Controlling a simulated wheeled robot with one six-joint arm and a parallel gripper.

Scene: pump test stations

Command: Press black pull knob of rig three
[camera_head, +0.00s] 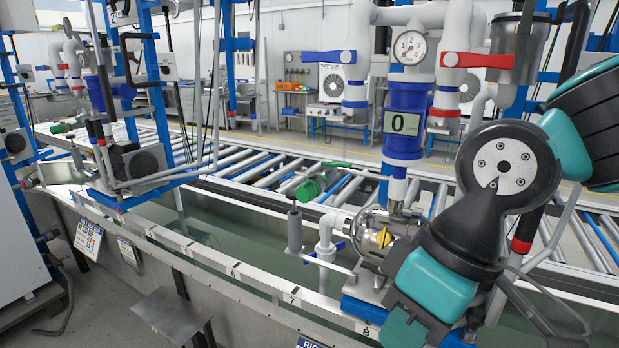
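A pump rig stands at the right, on the tank edge. It has a pressure gauge (409,48), a blue flow meter (404,120) showing 0 and a metal pump (372,232). A sign (311,343) beginning "RIG" is cut off below it, so I cannot read its number. A dark grey upright cylinder (294,228) with a thin stem on top stands left of the pump; I cannot tell whether it is the black pull knob. No other clear pull knob shows. My teal and black arm covers the pump's right side and leaves through the bottom edge. My gripper is not visible.
A steel tank with water (222,234) runs along the front, its rim (239,272) numbered. Another rig with a black motor (138,162) stands at the left. A conveyor of rollers (262,160) lies behind the tank. A small grey plate (172,314) juts out in front.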

